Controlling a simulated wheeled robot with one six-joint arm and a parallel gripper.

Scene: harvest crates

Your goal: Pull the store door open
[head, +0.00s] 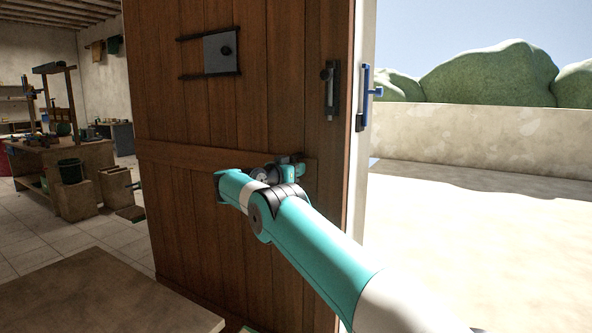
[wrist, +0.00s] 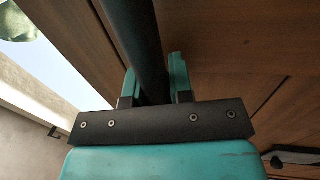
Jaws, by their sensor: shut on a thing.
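The store door (head: 230,110) is a tall brown plank door in the middle of the head view. A room shows past its left edge, and a white post (head: 366,40) stands by its right edge. My gripper (head: 293,170) is at the door's right side, near mid height. In the wrist view, its teal fingers (wrist: 153,85) are shut on a dark round bar, the door handle (wrist: 133,30), which stands out from the planks. The handle's grasped part is hidden by my gripper in the head view.
A dark latch (head: 331,90) sits higher on the door, and a blue handle (head: 365,97) is on the post. A workbench (head: 65,160) stands in the room at left. A flat tabletop (head: 100,295) is at lower left. Open ground (head: 480,220) lies at right before a wall.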

